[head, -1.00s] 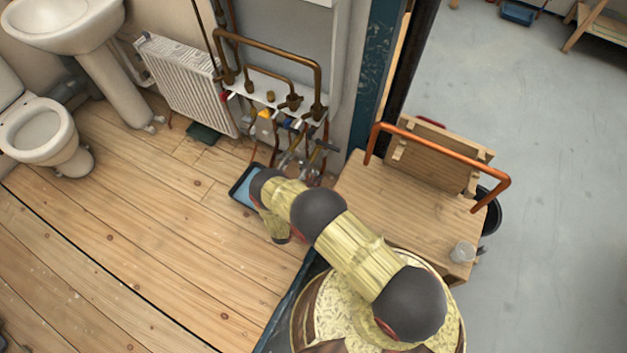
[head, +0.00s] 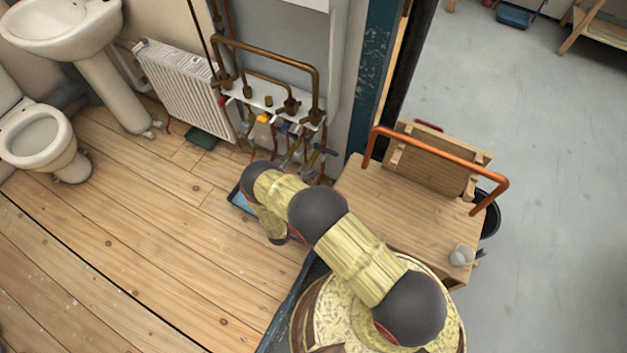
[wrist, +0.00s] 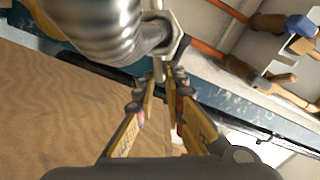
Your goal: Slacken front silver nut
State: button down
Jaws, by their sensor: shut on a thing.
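In the wrist view, a silver hex nut (wrist: 176,42) sits at the end of a thick ribbed silver hose (wrist: 95,28). My gripper (wrist: 165,76) is just below the nut, its two yellow fingers closed to a narrow gap. A thin silver piece (wrist: 159,68) shows between the fingertips. I cannot tell whether it is part of the nut or a separate thing. In the head view, the silver fittings (head: 291,158) hang below the pipe board, just beyond my arm. My gripper is hidden there.
A blue tray (head: 240,201) lies on the floor beside my arm. A wooden bench (head: 400,205) with a copper pipe (head: 440,150) stands to the right.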

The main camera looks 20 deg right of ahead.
jog(key=shift+w+a+r+n, duration=0.2)
jog(key=shift+r+n, duration=0.15)
jog(key=shift+n, duration=0.55)
jog(key=c, duration=2.1)
grip_release()
jog(key=shift+c, duration=0.2)
jog(key=shift+s+a, duration=0.1)
jog(key=v, duration=1.2)
jog(key=shift+r, duration=0.1)
